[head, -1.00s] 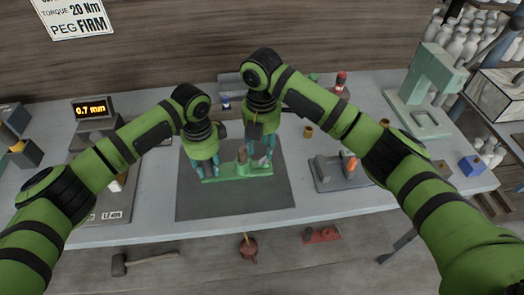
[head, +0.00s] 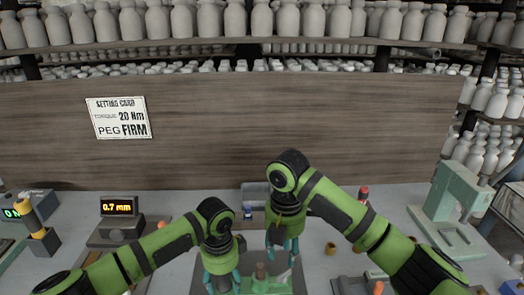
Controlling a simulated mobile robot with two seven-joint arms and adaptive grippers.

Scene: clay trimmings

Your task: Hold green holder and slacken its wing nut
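The green holder (head: 262,287) lies at the bottom edge of the head view, and its lower part is cut off. A brown knob-like piece (head: 260,270) stands up from its middle. I cannot clearly make out the wing nut; a small pale piece shows at the holder's right. My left gripper (head: 222,282) is at the holder's left end, with its fingertips at the picture's edge. I cannot tell whether it is shut on the holder. My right gripper (head: 283,252) is above the holder's right part, its teal fingers spread with nothing seen between them.
A sign reading torque 20 Nm, peg FIRM (head: 118,118) hangs on the wooden back wall (head: 300,130). A 0.7 mm display (head: 119,207) stands at left. A pale green press (head: 453,210) stands at right. A grey tray (head: 256,192) and a red-capped bottle (head: 363,193) are behind my arms.

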